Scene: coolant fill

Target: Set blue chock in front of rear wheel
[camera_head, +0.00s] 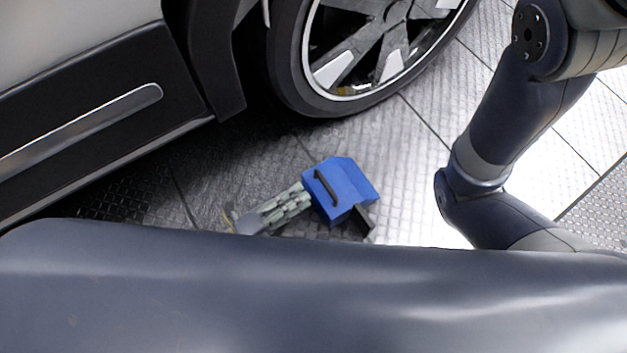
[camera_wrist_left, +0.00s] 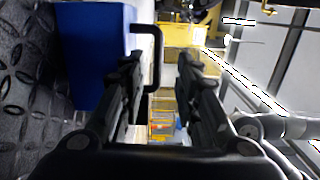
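The blue chock (camera_head: 350,185) has a black handle (camera_head: 325,188) and a dark end piece. It is near the floor, apart from the wheel (camera_head: 290,65); I cannot tell whether it touches the floor. My left gripper (camera_head: 302,200) reaches to its handle side from the lower left. In the left wrist view, the chock (camera_wrist_left: 92,50) is left of the fingers. The handle bar (camera_wrist_left: 154,60) shows between the two parted fingertips (camera_wrist_left: 166,68), with a clear gap to the right finger. How deep the handle sits is unclear. My right gripper is not in view.
The car's dark sill (camera_head: 90,110) runs along the left, above the textured metal floor (camera_head: 420,130). My own arm links cover the bottom and right. Yellow structures (camera_wrist_left: 180,50) show beyond the fingers in the left wrist view. Floor right of the chock is open.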

